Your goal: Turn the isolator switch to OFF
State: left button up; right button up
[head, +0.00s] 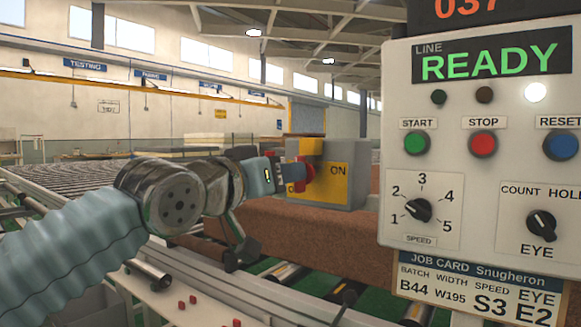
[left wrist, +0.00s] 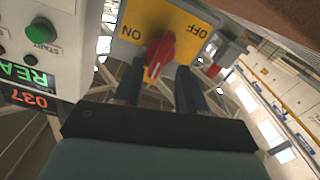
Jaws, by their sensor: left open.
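The isolator switch is a grey box (head: 350,190) with a yellow plate (head: 336,176) and a red handle (head: 306,172), in the middle of the head view. In the left wrist view, its yellow plate (left wrist: 186,22) reads ON at left and OFF at right, both upside down. The red handle (left wrist: 160,53) is tilted there, its lower end towards the fingers. My left gripper (head: 288,176) is at the switch front. Its two open fingers (left wrist: 158,85) stand either side of the handle's lower end; I cannot tell whether they touch it. My right gripper is not in view.
A control panel (head: 476,75) reading READY, with buttons and dials, stands close at the right. A job card (head: 480,285) hangs below it. A brown block (head: 320,240) lies below the switch by the rollers (head: 285,274). Small red pieces (head: 192,299) lie at the front.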

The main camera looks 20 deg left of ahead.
pick_arm(q)
jog(key=shift+x, duration=1.2)
